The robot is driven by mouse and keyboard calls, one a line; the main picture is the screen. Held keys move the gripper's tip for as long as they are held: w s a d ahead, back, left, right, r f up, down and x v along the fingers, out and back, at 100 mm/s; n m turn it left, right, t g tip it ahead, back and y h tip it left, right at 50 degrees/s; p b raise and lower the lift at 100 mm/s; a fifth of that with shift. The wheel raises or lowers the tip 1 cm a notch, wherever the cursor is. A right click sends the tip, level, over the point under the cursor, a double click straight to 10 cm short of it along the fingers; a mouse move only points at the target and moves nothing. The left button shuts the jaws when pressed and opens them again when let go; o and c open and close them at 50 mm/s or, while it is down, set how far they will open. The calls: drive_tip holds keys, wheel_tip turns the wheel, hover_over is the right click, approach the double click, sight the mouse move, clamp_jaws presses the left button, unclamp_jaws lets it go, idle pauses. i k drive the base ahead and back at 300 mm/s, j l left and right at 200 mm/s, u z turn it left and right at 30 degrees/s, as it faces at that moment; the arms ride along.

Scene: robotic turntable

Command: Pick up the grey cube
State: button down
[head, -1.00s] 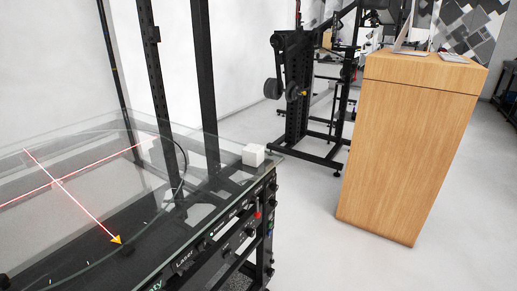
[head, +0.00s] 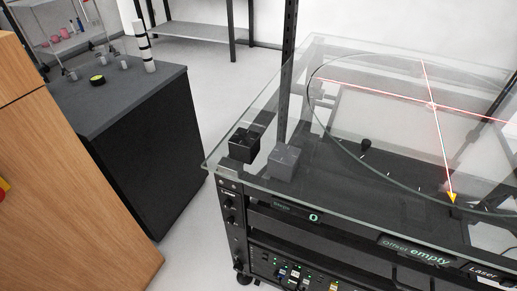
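A grey cube (head: 283,162) sits on the glass top of the turntable table (head: 330,205), near its front left corner in the head view. A black cube (head: 243,145) stands just to its left, close beside it. Both rest on the glass. My gripper is not in view.
The glass top carries a large ring and red laser lines crossing at a centre (head: 432,105), with a yellow arrow tip (head: 452,198). A dark upright post (head: 288,70) rises behind the cubes. A dark cabinet (head: 140,130) and a wooden cabinet (head: 60,190) stand left, with floor between.

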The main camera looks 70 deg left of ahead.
sight(283, 160)
drive_tip(key=u, duration=1.45)
